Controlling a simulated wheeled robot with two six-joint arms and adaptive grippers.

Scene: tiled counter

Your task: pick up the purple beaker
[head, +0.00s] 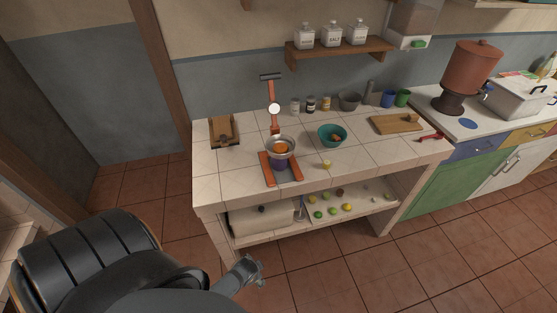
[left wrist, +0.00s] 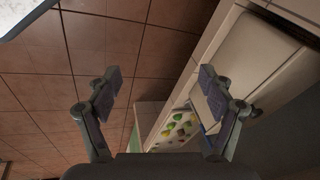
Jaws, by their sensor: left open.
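My left gripper (head: 256,270) is open and empty, low in front of the counter and well apart from the purple object. In the left wrist view its spread fingers (left wrist: 163,88) have floor and the lower shelf behind them. The purple object does not show there.
A teal bowl (head: 332,135) stands to the right, and a yellow item (head: 326,164) near the front. Fruit (head: 333,210) lies on the lower shelf.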

